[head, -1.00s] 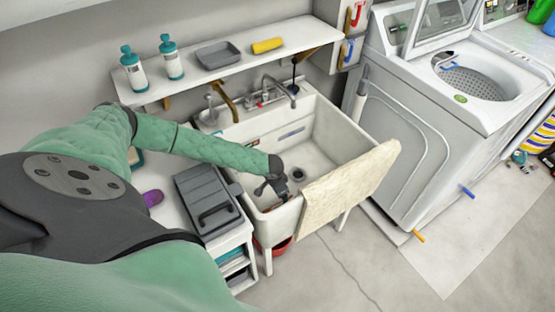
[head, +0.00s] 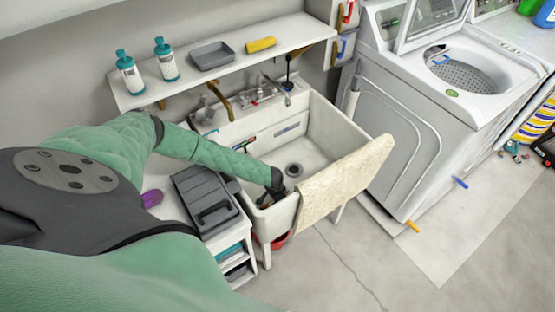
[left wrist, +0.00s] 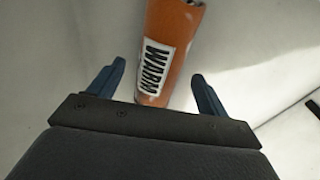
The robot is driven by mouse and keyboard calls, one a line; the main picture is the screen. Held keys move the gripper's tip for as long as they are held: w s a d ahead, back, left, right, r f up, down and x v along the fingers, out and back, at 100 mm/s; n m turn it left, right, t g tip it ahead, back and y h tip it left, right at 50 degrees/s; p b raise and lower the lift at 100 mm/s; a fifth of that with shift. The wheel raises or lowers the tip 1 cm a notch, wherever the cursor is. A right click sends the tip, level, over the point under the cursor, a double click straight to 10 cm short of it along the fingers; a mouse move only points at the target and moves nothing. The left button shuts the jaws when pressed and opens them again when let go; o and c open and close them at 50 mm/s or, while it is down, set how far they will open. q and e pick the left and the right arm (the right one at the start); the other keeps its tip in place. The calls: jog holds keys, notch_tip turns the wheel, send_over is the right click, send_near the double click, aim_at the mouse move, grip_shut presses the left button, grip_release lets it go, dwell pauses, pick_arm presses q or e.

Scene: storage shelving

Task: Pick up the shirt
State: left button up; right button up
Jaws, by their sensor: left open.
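A cream cloth (head: 345,182) hangs over the front right rim of the white sink (head: 345,128). It may be the shirt, but I cannot tell; no other garment is clear. My left gripper (head: 272,198) reaches down inside the sink at its near left, to the left of the cloth and apart from it. In the left wrist view the two blue fingers (left wrist: 155,85) are spread open. An orange cylinder (left wrist: 170,50) labelled WARM lies ahead of and between them, not gripped. My right gripper is not in view.
A grey lidded case (head: 205,197) sits on a white cart left of the sink. A shelf (head: 228,68) above the sink holds two bottles, a grey tray and a yellow item. A washing machine (head: 420,150) stands at the right. Floor in front is clear.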

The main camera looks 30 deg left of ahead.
pick_arm(q)
jog(key=shift+f, duration=0.2)
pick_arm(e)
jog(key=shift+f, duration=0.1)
pick_arm(q)
jog(key=c, duration=1.2)
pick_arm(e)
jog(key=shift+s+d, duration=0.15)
pick_arm(q)
jog(key=shift+o, duration=0.2)
jog(key=shift+r, duration=0.1)
